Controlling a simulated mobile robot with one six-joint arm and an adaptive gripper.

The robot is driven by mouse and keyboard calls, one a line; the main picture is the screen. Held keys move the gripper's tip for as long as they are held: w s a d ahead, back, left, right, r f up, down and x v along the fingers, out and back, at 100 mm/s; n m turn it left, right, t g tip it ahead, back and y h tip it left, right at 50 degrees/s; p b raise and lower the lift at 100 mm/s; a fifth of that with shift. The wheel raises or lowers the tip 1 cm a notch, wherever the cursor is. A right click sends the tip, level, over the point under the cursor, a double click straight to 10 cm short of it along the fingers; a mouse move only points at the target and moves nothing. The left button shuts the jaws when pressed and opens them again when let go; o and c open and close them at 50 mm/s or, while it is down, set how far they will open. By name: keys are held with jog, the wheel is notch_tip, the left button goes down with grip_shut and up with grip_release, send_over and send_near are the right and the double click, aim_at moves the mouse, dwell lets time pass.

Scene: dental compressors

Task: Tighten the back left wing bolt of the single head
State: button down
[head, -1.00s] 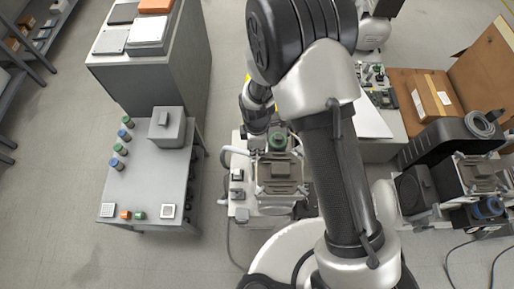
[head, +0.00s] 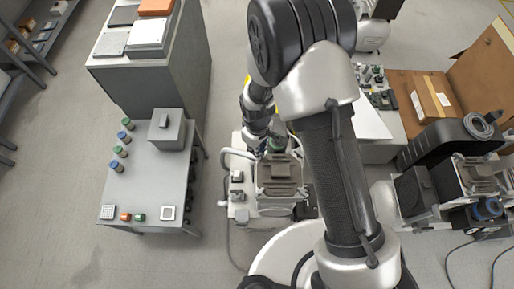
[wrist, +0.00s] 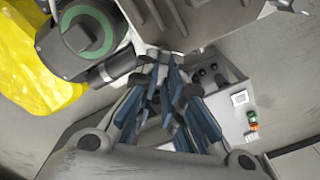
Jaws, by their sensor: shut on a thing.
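The single-head compressor (head: 279,176) stands in the middle of the head view, with a ribbed grey head on top and a green round part (head: 277,144) behind it. The green-ringed part (wrist: 88,35) also shows at the upper left of the wrist view. My gripper (head: 260,147) reaches down at the back left of the head. In the wrist view its blue-grey fingers (wrist: 162,62) come close together at the edge of the compressor's grey body. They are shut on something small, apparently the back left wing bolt. The bolt itself is hidden between the fingertips.
A grey side table (head: 150,195) on the left bears a grey box (head: 167,128) and several capped jars. A second compressor (head: 480,180) with a blue part stands at the right, beside a black case (head: 440,143). Open floor lies between the side table and the compressor.

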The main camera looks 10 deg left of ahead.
jog(key=shift+m, duration=0.4)
jog(key=c, duration=1.7)
grip_release()
notch_tip(320, 180, up, 12)
